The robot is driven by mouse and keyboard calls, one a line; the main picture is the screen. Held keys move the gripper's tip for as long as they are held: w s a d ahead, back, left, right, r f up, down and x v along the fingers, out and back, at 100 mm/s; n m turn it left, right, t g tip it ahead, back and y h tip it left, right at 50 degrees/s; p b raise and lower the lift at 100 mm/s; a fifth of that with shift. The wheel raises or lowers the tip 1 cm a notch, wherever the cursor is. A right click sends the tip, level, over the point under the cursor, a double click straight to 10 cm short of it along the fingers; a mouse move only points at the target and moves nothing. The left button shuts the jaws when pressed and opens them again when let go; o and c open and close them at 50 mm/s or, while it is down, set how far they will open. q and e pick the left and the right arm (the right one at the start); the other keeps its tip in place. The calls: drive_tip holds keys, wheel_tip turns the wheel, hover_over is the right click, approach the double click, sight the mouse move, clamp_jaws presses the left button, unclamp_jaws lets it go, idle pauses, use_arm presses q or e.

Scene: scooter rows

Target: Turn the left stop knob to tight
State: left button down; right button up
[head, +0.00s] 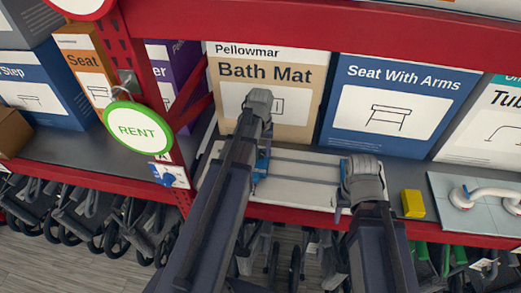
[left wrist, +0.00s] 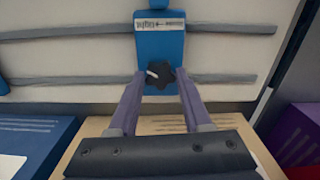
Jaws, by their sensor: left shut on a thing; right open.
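The left stop (left wrist: 160,45) is a blue block with a pale printed label, set across two grey rails on a white board. Its dark lobed knob (left wrist: 157,75) carries a white pointer mark towards the left of the left wrist view. My left gripper (left wrist: 160,80) has one finger on each side of the knob and is shut on it. In the head view the left stop (head: 261,168) is partly hidden by my left arm. My right gripper (head: 362,182) is at the board's right end, open, its fingertips mostly hidden.
The white board (head: 300,192) lies on a grey shelf with red edges. A Bath Mat box (head: 292,75) and a blue Seat With Arms box (head: 400,95) stand behind. A yellow block (head: 412,204) is at the right. A green RENT tag (head: 138,130) hangs at the left.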

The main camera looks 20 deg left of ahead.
sight(261, 153)
use_arm(q)
drive_tip(key=m, duration=0.5)
drive_tip(key=shift+m, duration=0.7)
drive_tip(key=shift+c, duration=1.7)
unclamp_jaws()
drive_tip(key=shift+r, duration=0.1)
wheel_tip(261, 153, up, 8)
drive_tip(key=p, duration=0.8)
drive_tip(key=shift+f, duration=0.25)
